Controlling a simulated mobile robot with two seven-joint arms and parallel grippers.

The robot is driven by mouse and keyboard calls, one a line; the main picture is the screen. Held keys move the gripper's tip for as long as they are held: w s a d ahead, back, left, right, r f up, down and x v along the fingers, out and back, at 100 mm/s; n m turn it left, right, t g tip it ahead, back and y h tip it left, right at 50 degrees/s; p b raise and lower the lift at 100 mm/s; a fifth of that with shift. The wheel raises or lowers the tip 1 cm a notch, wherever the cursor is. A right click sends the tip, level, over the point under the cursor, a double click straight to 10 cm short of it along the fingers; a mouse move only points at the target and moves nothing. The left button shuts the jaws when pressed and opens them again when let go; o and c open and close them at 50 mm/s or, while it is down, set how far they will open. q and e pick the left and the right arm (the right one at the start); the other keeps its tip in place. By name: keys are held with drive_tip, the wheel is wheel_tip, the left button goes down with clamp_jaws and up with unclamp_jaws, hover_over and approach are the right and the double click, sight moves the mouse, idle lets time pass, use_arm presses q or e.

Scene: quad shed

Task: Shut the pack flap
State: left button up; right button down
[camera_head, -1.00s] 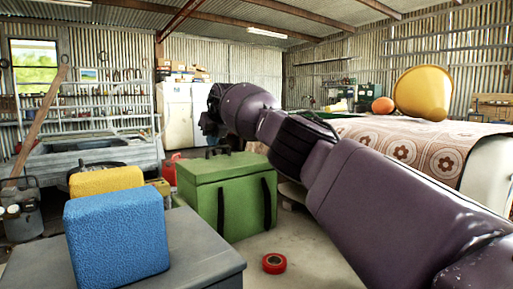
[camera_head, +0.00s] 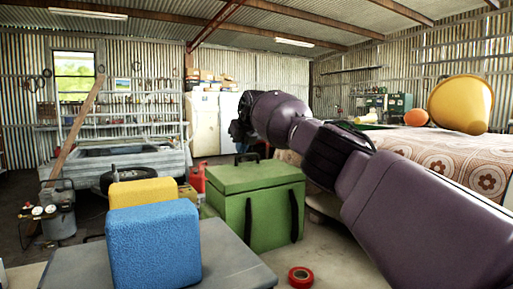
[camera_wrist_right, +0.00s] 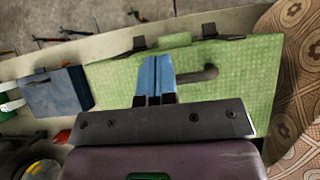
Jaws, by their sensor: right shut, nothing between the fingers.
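My left gripper is out of view.
A patterned cloth (camera_head: 450,155) covers a surface at the right.

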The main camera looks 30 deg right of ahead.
sight(248, 168)
use_arm(q)
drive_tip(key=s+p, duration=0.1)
drive_tip(key=p, duration=0.1)
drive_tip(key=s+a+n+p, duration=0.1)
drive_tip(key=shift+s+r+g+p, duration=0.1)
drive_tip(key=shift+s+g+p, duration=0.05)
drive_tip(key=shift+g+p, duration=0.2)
use_arm(e)
drive_tip(key=v, duration=0.9)
drive_tip(key=shift+s+r, duration=0.2)
drive_tip(key=shift+s, duration=0.15)
drive_tip(key=shift+f, duration=0.1)
